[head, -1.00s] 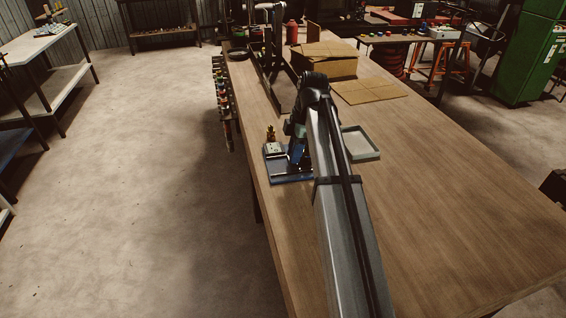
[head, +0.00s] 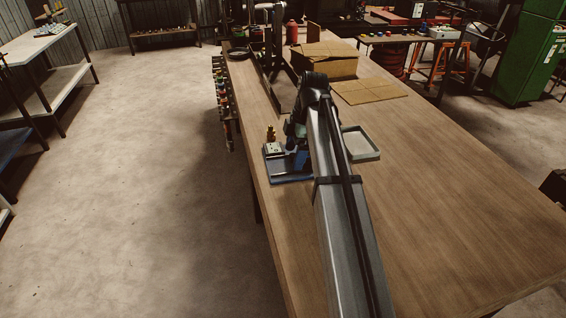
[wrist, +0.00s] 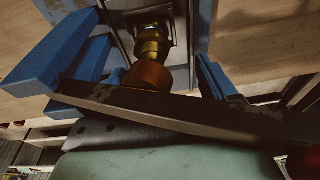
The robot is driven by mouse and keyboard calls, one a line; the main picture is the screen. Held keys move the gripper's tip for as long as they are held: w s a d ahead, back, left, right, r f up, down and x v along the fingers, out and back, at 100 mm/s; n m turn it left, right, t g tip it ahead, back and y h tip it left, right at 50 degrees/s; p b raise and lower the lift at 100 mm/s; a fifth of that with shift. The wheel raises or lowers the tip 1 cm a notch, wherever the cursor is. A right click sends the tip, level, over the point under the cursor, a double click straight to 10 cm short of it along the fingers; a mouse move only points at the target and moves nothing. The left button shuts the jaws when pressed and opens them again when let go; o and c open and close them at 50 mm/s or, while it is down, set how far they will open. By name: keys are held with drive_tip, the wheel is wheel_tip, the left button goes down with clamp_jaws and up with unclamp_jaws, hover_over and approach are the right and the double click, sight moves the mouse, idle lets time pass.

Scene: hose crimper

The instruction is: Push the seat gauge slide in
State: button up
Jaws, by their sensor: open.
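The crimper (head: 286,165) stands on a base near the left edge of the workbench. Blue parts and an upright brass fitting (head: 270,133) show on it. In the wrist view the brass fitting (wrist: 150,58) is close, between worn blue parts (wrist: 65,50) of the crimper. A dark bar (wrist: 190,115) crosses in front of it. My gripper (wrist: 150,140) is open at the bottom of the wrist view, close to the bar. I cannot tell whether they touch. In the head view my arm hides the gripper. I cannot make out the seat gauge slide for certain.
A shallow pale tray (head: 361,143) lies to the right of my arm. Behind are a cardboard box (head: 325,60), a flat cardboard sheet (head: 369,91) and a tall dark stand (head: 272,65). The workbench (head: 450,190) is clear on the right.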

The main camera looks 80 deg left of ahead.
drive_tip(key=shift+w+r, duration=0.1)
drive_tip(key=shift+w, duration=0.05)
wheel_tip(320, 180, up, 9)
idle(1.6)
idle(0.5)
